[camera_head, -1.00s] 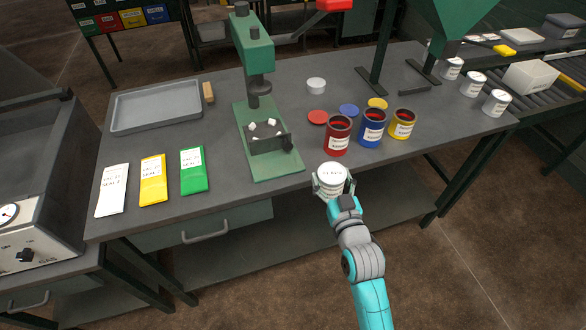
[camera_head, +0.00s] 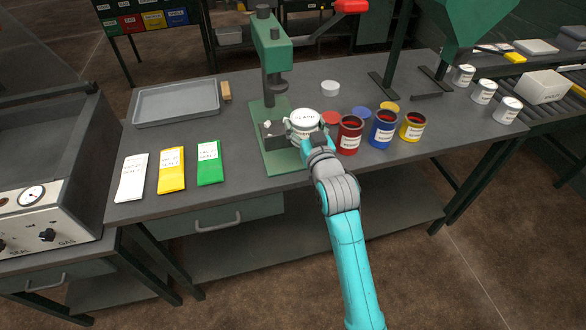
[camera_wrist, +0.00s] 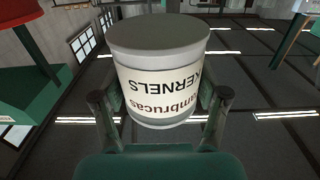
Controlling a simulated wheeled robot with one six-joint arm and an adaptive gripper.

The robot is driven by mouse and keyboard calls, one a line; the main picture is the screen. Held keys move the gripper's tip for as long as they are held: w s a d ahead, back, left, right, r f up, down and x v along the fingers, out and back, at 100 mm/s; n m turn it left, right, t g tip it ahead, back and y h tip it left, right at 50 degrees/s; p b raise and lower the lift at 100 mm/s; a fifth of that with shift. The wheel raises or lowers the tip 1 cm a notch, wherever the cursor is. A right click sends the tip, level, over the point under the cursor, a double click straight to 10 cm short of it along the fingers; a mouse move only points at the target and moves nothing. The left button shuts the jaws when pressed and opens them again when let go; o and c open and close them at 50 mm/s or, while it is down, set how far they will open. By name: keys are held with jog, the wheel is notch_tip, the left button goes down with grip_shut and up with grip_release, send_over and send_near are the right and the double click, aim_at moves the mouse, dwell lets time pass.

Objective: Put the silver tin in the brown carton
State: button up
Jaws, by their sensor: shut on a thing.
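My gripper (camera_head: 304,134) is shut on a round tin (camera_head: 304,117) with a pale lid and holds it at the front of the bench's middle, by the green press. In the wrist view the tin (camera_wrist: 157,75) has a grey lid, silver rims and a cream label reading "KERNELS". The gripper's fingers (camera_wrist: 160,108) lie on either side of it. The tin appears to be above the bench; the height of its base is hidden. No brown carton shows in these views.
The green press (camera_head: 271,60) stands close on the left. Open red (camera_head: 350,135), blue (camera_head: 382,130) and yellow (camera_head: 412,127) cans stand just right. Bags and a grey tray (camera_head: 175,102) lie left. A white box (camera_head: 543,87) and several pale tins are at right.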

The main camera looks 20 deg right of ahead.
jog(key=shift+w+a+f, duration=0.1)
jog(key=shift+a+f, duration=0.05)
jog(key=shift+f, duration=0.2)
notch_tip(320, 180, down, 4)
jog(key=shift+a+f, duration=0.1)
jog(key=shift+f, duration=2.35)
jog(key=shift+f, duration=0.1)
jog(key=o, duration=1.3)
jog(key=s, duration=1.2)
